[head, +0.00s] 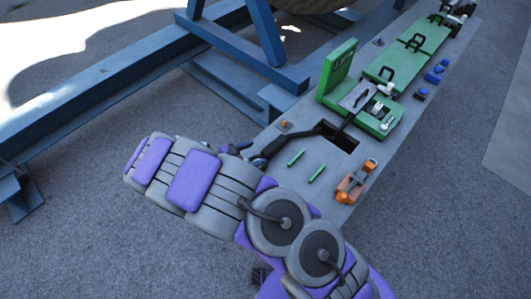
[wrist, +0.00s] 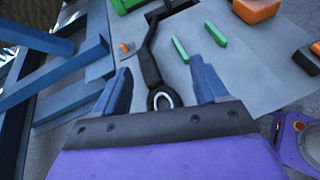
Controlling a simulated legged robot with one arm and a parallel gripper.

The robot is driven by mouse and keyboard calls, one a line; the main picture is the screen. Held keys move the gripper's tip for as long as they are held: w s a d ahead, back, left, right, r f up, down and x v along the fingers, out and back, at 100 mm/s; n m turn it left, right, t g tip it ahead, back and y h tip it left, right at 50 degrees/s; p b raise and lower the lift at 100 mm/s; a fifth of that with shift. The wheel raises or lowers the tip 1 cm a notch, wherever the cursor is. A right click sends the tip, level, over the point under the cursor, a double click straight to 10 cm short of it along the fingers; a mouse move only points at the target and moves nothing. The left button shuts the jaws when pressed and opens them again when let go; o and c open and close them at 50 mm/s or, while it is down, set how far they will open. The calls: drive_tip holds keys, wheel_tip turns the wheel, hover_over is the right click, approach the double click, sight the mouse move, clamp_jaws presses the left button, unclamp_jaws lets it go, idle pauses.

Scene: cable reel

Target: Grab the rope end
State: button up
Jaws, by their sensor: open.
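The rope (wrist: 148,60) is black and runs down the wrist view from a dark slot in the grey plate. Its end (wrist: 162,101) is a thick dark loop with a pale centre. My gripper (wrist: 160,64) is open, with one blue finger on each side of the rope. The rope end lies between the fingers, close to the dark gripper base; I cannot tell whether it touches. In the head view the rope (head: 292,139) runs from the slot towards my gripper (head: 259,161), which is partly hidden by my arm.
The long grey plate (head: 335,190) carries green bars (head: 296,158), an orange clamp (head: 356,182) and a green box with a raised lid (head: 338,68). A blue steel frame (head: 90,97) stands at the left. Grey ground (head: 440,225) is clear at the right.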

drive_tip(key=s+a+f+n+t+y, duration=0.1)
drive_tip(key=a+f+n+t+y, duration=0.15)
drive_tip(key=a+f, duration=0.2)
drive_tip(key=n+b, duration=0.1)
drive_tip(key=b, duration=0.1)
approach(266, 151)
drive_tip(key=shift+w+f+h, duration=0.45)
drive_tip(key=shift+w+f, duration=0.25)
drive_tip(key=shift+g, duration=0.25)
drive_tip(key=x, duration=0.5)
drive_tip(key=shift+d+r, duration=0.25)
drive_tip(key=shift+d, duration=0.3)
drive_tip(key=b+x, duration=0.1)
drive_tip(key=x, duration=0.2)
drive_tip(key=shift+w+f+b, duration=0.35)
drive_tip(key=shift+w+b, duration=0.05)
drive_tip(key=shift+w+d+f, duration=0.1)
drive_tip(key=shift+w+d, duration=0.25)
drive_tip(key=shift+d, duration=0.2)
drive_tip(key=shift+a, duration=0.15)
drive_tip(key=c, duration=0.7)
clamp_jaws()
